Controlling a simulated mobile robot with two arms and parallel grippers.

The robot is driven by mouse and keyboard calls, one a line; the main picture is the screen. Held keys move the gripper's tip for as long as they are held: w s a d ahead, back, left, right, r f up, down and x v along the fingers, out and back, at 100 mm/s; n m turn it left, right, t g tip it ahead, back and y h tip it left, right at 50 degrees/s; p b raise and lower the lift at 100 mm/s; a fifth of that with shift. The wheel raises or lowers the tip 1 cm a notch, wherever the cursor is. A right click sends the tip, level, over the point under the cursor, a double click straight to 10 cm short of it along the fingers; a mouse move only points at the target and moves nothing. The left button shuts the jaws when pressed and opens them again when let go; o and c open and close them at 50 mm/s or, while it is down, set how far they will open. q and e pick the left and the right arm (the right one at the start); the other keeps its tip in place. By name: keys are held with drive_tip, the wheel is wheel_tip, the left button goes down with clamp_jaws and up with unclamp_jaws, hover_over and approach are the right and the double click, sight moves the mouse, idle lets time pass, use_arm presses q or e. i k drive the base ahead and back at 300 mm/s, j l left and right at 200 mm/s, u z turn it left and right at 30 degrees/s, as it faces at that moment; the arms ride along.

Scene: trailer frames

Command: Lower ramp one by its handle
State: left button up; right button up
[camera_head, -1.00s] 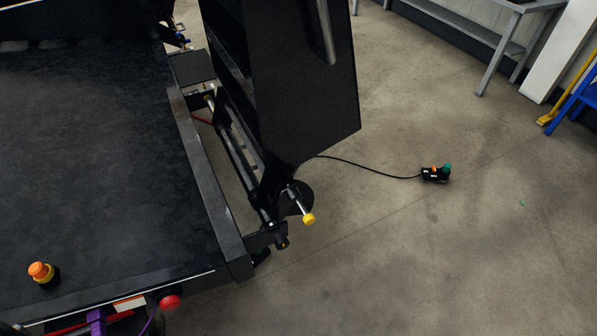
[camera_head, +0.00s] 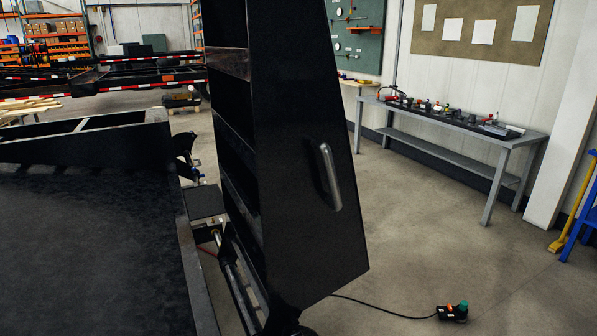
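A black ramp (camera_head: 295,120) stands upright at the end of the dark trailer deck (camera_head: 80,260), in the middle of the head view. Its side plate carries a grey metal handle (camera_head: 329,176), set vertically. The ramp's lower end meets a hinge bar (camera_head: 240,280) along the deck's edge; the bottom of the hinge is cut off by the frame. Neither of my grippers shows in the view, and nothing touches the handle.
A grey workbench (camera_head: 450,125) with several small parts stands at the back right by the wall. A control pendant (camera_head: 453,311) on a black cable lies on the floor right of the ramp. Blue and yellow stands (camera_head: 575,215) are at the right edge.

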sight(294, 226)
drive_tip(key=i+u, duration=0.1)
drive_tip(key=u, duration=0.3)
drive_tip(key=l+u, duration=0.15)
drive_tip(key=u, duration=0.25)
drive_tip(key=i+l+u, duration=0.1)
drive_tip(key=u, duration=0.3)
drive_tip(key=l+u, duration=0.15)
drive_tip(key=u, duration=0.25)
drive_tip(key=i+l+u, duration=0.1)
drive_tip(key=u, duration=0.3)
